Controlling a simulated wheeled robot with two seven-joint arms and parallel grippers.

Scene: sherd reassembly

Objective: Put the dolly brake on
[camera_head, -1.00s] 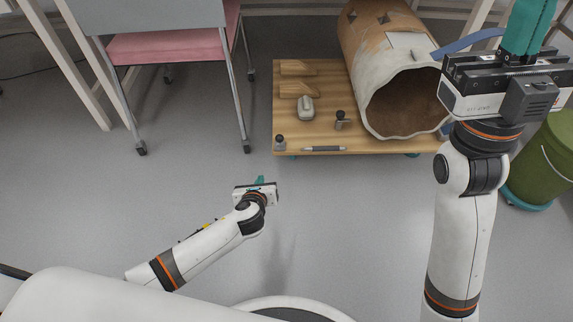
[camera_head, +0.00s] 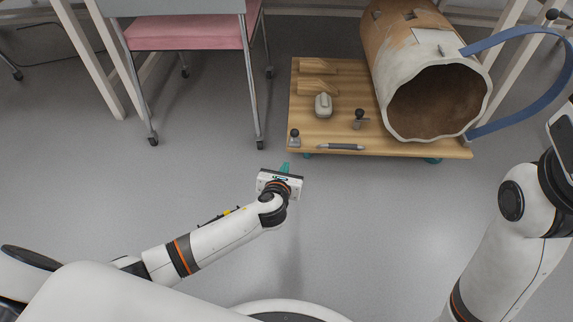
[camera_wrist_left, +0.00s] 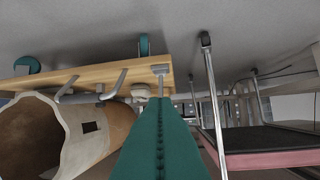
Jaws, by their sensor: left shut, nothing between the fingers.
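The wooden dolly (camera_head: 400,148) stands on the floor with teal wheels (camera_head: 432,160), and it also shows in the left wrist view (camera_wrist_left: 105,73). A small grey fitting with a black knob (camera_head: 295,138) is at its front left corner. It looks like the brake, but I cannot be sure, nor tell its setting. In the left wrist view a grey T-shaped piece (camera_wrist_left: 160,70) shows at that corner, just beyond the fingertips. My left gripper (camera_head: 285,167) is shut and empty, just in front of that corner, apparently apart from it. My right gripper's fingers are out of view.
A large broken clay vessel (camera_head: 440,92) lies on the dolly, with a blue strap (camera_head: 525,36) beside it. Floor in front is clear.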

